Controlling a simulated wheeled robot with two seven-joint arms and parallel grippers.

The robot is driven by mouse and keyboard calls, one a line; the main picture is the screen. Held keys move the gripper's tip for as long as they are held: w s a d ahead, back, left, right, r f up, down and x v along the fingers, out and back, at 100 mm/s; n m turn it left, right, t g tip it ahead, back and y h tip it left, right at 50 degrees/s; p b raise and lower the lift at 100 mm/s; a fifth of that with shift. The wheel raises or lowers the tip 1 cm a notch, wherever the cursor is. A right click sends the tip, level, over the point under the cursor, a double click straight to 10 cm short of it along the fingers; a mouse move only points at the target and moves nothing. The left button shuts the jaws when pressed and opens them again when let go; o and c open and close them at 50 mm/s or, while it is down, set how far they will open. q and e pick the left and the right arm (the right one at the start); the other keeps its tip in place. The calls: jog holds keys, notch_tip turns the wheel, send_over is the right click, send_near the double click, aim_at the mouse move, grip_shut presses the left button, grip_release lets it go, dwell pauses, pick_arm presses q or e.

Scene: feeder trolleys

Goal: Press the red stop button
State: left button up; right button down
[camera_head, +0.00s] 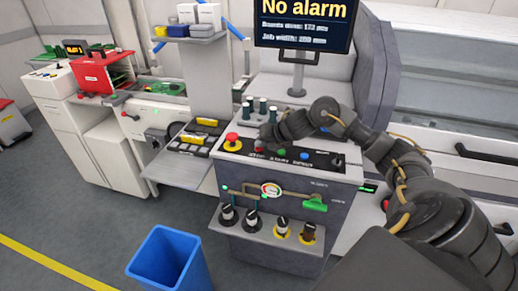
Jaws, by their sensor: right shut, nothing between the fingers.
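The red stop button (232,138) is a red mushroom cap on a yellow base. It sits at the left end of the sloped control panel (228,155) on the grey machine. My right arm comes in from the right and reaches over the panel. My right gripper (265,140) is shut and empty, just right of the red button. A gap shows between the gripper and the button; its height above the panel is hard to tell. My left gripper is not in view.
Smaller buttons, including a blue one (304,155), lie along the panel. A monitor (302,24) reads "No alarm". Below are a green handle (315,204) and a shelf of knobs. A blue bin (168,264) stands on the floor.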

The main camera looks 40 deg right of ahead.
aim_at(261, 150)
jog(key=shift+f, duration=0.2)
jog(key=shift+r, duration=0.15)
jog(key=shift+r+p, duration=0.75)
notch_tip(261, 150, up, 5)
jog(key=p, duration=0.4)
jog(key=shift+a+f, duration=0.1)
dwell(0.9)
